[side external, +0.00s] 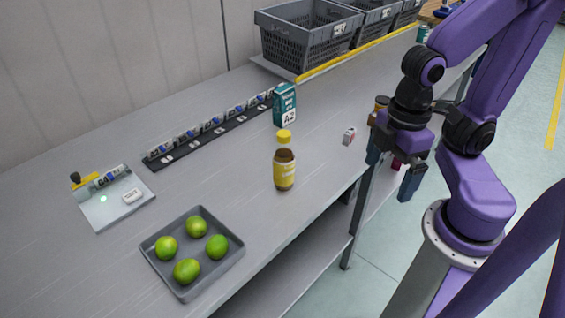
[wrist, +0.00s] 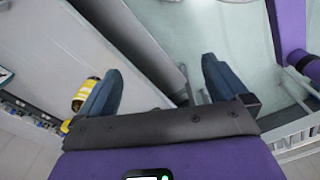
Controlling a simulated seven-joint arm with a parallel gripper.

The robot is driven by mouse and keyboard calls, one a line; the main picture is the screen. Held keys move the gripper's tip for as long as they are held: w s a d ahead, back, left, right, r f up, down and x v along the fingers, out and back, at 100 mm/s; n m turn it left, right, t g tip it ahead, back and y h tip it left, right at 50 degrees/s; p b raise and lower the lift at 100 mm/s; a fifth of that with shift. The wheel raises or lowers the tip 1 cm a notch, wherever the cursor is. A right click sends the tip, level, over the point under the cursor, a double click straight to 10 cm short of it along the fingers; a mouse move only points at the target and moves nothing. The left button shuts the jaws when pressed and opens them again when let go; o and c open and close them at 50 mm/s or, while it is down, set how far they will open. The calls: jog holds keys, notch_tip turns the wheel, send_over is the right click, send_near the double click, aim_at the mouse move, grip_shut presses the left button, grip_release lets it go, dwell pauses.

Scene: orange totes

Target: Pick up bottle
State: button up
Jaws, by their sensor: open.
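A brown bottle with a yellow cap and a yellow label (side external: 284,170) stands upright on the grey table, near its front edge. My gripper (side external: 393,166) is open and empty, to the right of this bottle and apart from it, by the table's front edge.
A grey tray (side external: 192,284) holds several green limes. Grey crates (side external: 308,36) line the back. A scale-like plate (side external: 117,205) lies left.

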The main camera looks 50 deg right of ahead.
jog(key=c, duration=0.7)
jog(key=n+t+h, duration=1.1)
jog(key=n+t, duration=0.3)
jog(key=n, duration=0.2)
send_near(285, 144)
jog(key=x, duration=0.5)
jog(key=shift+s+d, duration=0.15)
jog(key=shift+d, duration=0.1)
jog(key=shift+a+x, duration=0.25)
jog(key=shift+x, duration=2.9)
